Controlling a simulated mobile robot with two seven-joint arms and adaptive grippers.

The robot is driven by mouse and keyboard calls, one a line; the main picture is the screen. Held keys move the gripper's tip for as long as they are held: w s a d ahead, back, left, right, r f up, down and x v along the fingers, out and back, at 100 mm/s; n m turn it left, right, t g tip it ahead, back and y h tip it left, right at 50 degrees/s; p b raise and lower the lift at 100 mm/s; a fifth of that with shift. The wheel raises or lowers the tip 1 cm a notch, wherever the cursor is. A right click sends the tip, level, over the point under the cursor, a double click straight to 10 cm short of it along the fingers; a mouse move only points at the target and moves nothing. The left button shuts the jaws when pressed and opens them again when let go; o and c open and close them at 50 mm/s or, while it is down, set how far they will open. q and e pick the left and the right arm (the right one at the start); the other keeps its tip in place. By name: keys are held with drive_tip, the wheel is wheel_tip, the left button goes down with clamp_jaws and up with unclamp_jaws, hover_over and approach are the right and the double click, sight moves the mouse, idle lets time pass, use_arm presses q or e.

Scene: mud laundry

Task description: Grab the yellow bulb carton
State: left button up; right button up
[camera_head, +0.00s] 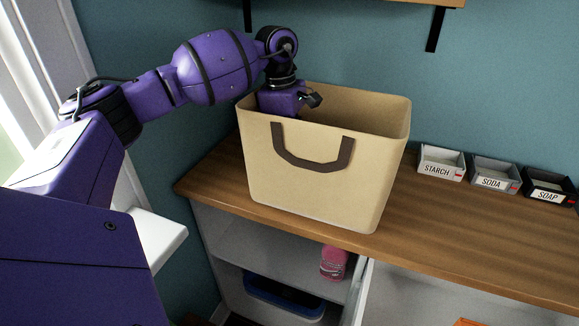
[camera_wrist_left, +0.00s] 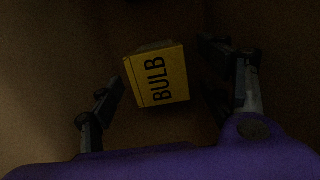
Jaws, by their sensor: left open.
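The yellow bulb carton (camera_wrist_left: 158,78) shows in the left wrist view, lying at the bottom of a dim space with the word BULB on it. My left gripper (camera_wrist_left: 160,92) is open, with one finger on each side of the carton in that view and a gap to each. I cannot tell how far below the fingertips the carton is. In the head view my left arm reaches down into a tan bin (camera_head: 310,185) with a dark handle. The bin wall hides the fingertips and the carton there. My right gripper is not in view.
The bin stands on a wooden counter (camera_head: 470,245) against a teal wall. Small trays labelled STARCH (camera_head: 441,163), SODA (camera_head: 495,175) and SOAP (camera_head: 549,188) sit to its right. A wooden shelf (camera_head: 390,2) hangs above. A pink item (camera_head: 333,263) is in the cabinet below.

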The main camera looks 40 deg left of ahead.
use_arm(q)
drive_tip(key=shift+w+f, duration=0.15)
drive_tip(key=shift+f, duration=0.6)
drive_tip(key=c, duration=1.3)
